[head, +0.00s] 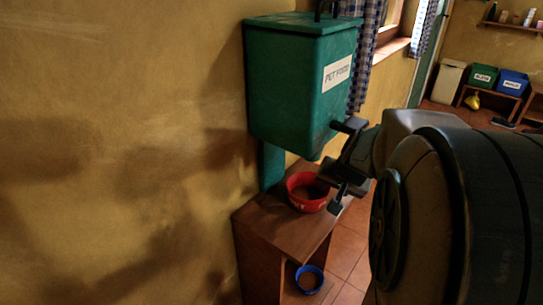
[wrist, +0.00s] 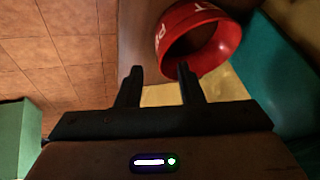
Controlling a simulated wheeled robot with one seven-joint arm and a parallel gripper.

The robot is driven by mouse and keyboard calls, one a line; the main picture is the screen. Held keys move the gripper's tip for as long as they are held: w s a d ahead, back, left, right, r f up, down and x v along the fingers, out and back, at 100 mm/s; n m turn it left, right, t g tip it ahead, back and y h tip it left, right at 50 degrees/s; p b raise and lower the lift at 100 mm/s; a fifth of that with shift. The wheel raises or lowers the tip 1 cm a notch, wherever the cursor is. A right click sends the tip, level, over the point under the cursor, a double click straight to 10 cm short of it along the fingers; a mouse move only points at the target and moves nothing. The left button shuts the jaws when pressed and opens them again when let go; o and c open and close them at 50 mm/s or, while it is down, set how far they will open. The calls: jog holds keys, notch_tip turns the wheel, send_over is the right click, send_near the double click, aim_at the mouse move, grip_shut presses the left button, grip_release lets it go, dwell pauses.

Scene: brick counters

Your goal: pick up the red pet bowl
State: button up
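The red pet bowl (head: 295,194) sits on a small wooden stand, under the green pet food dispenser, in the head view. In the wrist view the red bowl (wrist: 216,55) is at the upper right, with white letters on its side. My gripper (head: 338,168) is beside the bowl, to its right in the head view. In the wrist view my gripper (wrist: 159,71) has its two fingers apart with nothing between them. The right fingertip overlaps the bowl's near edge in the picture; I cannot tell if they touch.
The green dispenser (head: 290,90) hangs close above the bowl. The wooden stand (head: 262,217) stands against the yellow wall. A blue bowl (head: 309,281) is lower down, below the stand's top. Tiled floor (head: 345,250) is open to the right. Bins (head: 482,77) are far off.

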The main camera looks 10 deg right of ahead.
aim_at(308, 194)
jog(key=shift+b+x, duration=0.6)
jog(key=shift+x, duration=3.1)
jog(key=shift+w+r, duration=0.1)
grip_shut()
